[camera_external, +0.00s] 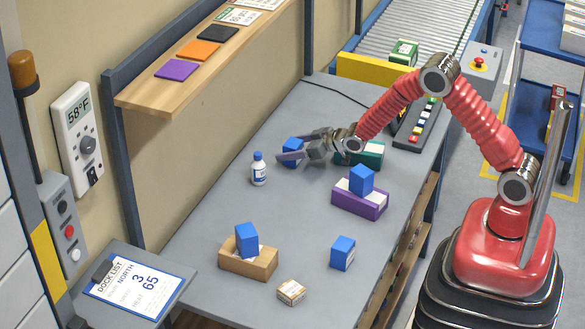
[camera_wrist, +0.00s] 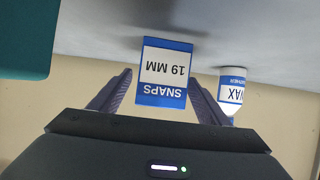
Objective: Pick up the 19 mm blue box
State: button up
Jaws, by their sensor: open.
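The blue box (camera_external: 292,149) stands on the grey table near the wall, partly hidden by my gripper in the external view. In the wrist view the blue box (camera_wrist: 163,88) shows a white label reading "SNAPS 19 MM", upside down. My gripper (camera_external: 291,153) is open, with one finger on each side of the box. In the wrist view my gripper (camera_wrist: 160,95) shows small gaps between both fingers and the box.
A white bottle with a blue cap (camera_external: 258,169) stands close by. A teal rack (camera_external: 370,155) sits on the other side. Purple (camera_external: 352,199) and tan (camera_external: 240,263) racks each hold a blue box. Another blue box (camera_external: 342,253) and a small carton (camera_external: 291,292) stand nearer the front.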

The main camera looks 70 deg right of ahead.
jog(key=shift+x, duration=1.5)
jog(key=shift+c, duration=0.4)
jog(key=c, duration=1.2)
